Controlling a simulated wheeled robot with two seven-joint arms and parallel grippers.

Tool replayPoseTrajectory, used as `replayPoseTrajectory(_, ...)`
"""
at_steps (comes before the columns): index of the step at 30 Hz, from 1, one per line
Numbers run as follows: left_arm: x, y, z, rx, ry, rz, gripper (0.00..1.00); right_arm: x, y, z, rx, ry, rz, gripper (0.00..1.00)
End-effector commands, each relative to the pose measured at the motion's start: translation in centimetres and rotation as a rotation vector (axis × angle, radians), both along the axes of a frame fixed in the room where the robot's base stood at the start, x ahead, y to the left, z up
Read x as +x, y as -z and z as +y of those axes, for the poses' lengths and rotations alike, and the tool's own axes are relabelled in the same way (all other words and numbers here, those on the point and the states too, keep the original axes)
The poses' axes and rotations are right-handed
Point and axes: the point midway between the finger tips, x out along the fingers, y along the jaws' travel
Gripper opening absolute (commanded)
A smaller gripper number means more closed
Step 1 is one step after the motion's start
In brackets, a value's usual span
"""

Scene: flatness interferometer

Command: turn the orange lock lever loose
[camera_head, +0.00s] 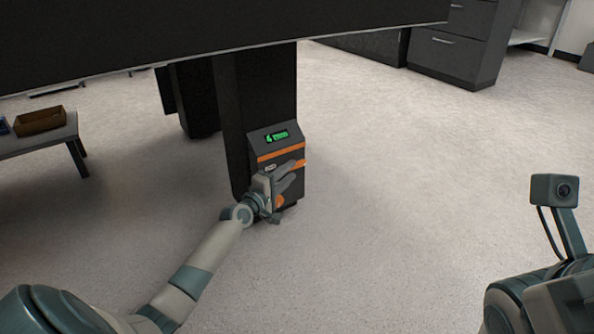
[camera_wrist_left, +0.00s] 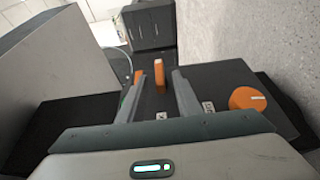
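The orange lock lever (camera_wrist_left: 159,74) stands out from the dark front of a control box (camera_head: 262,146). In the left wrist view it shows as a short upright bar between the tips of my left gripper, with a gap on either side. In the head view my left gripper (camera_head: 288,176) is at the box's front, and only part of the orange lever (camera_head: 299,163) shows past its fingers. The left gripper is open, its fingers to either side of the lever. My right gripper is out of the head view; only part of its arm shows at lower right.
An orange round knob (camera_wrist_left: 246,98) sits on the box front, right of my fingers in the wrist view. The box has a green display (camera_head: 277,136) and is mounted on a black leg under a dark tabletop (camera_head: 200,30). A low bench (camera_head: 40,138) stands left. Floor at right is clear.

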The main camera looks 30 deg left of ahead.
Motion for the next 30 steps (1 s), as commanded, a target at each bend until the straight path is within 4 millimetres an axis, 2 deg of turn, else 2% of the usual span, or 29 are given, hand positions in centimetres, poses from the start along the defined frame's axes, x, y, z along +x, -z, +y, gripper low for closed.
replayPoseTrajectory(3,1.8,0.3,0.0,-0.002,-0.001,-0.002,0.31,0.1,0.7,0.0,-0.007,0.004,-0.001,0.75)
replayPoseTrajectory(10,4.2,0.2,0.0,-0.001,0.000,-0.001,0.31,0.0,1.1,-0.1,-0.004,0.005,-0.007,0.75)
replayPoseTrajectory(16,5.1,0.0,0.0,0.000,0.001,0.000,0.31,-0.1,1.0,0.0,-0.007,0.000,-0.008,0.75)
replayPoseTrajectory(25,5.1,0.0,0.0,-0.001,0.000,0.000,0.31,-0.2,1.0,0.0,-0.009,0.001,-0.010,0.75)
replayPoseTrajectory(29,5.1,0.0,0.0,-0.001,0.000,0.000,0.00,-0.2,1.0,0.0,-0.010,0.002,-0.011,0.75)
replayPoseTrajectory(30,5.1,0.0,0.0,-0.001,0.000,0.000,0.00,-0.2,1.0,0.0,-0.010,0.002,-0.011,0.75)
